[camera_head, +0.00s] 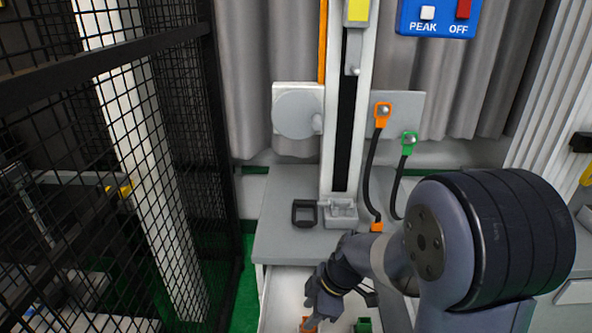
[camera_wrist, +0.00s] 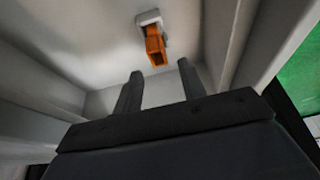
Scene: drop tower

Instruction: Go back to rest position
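My gripper (camera_head: 314,306) reaches down into an open white drawer (camera_head: 283,296) at the bottom of the head view. In the wrist view my gripper (camera_wrist: 160,69) has its two dark fingers apart, with nothing between them. An orange piece with a grey end (camera_wrist: 155,46) lies beyond the fingertips in the wrist view, apart from them. An orange piece (camera_head: 307,325) also shows just below my gripper at the bottom edge of the head view. My arm is bent and extended from the lower right.
The drop tower column (camera_head: 341,90) stands behind on a grey bench (camera_head: 280,220), with a black handle-shaped piece (camera_head: 304,213) at its foot. Orange (camera_head: 382,112) and green (camera_head: 409,142) plugs with cables hang right. A mesh cage (camera_head: 150,170) stands left. A green piece (camera_head: 363,325) is in the drawer.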

